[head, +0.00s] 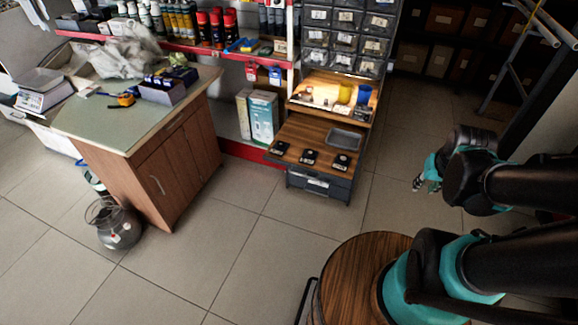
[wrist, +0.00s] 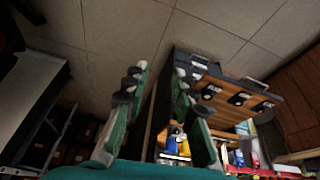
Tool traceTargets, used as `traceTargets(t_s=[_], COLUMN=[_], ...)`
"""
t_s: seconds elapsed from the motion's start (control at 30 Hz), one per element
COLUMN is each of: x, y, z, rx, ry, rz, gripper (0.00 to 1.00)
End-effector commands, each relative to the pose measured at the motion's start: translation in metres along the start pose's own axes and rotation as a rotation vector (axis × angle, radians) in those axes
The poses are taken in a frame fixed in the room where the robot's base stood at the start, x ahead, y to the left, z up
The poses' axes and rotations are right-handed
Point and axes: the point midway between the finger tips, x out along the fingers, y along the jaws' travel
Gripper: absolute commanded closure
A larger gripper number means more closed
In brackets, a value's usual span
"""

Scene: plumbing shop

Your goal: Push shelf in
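The wooden pull-out shelf (head: 303,136) sticks out from the front of the drawer cabinet, below an upper lit wooden shelf. Several small black items lie along its front edge, and a grey tray (head: 345,139) sits at its right. In the wrist view the shelf (wrist: 225,112) appears right of centre, rotated, with its front edge facing up the picture. My gripper (head: 419,184) is to the right of the cabinet, over the floor and apart from the shelf. In the wrist view my gripper (wrist: 158,84) has its two green fingers spread, with nothing between them.
Boxes (head: 263,117) stand just left of the shelf. A metal ladder (head: 515,50) leans at the right. The tiled floor before the cabinet is clear.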

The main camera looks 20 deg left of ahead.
Motion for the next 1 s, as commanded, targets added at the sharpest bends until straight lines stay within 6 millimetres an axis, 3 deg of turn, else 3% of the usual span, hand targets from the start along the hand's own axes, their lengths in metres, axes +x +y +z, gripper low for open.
traceTargets(t_s=[0.03,0.17,0.37,0.6,0.8,1.0], x=[0.001,0.005,0.021,0.049,0.078,0.111], y=[-0.007,-0.033,-0.092,-0.186,-0.280,-0.381], z=[-0.012,-0.049,-0.101,-0.144,-0.157,-0.143], rx=[-0.075,-0.354,-0.838,-1.417,-1.898,-2.378], ry=[-0.005,-0.022,-0.043,-0.053,-0.051,-0.040], rz=[-0.006,-0.024,-0.056,-0.094,-0.125,-0.152], gripper=[0.83,1.00,1.00,1.00,1.00,1.00])
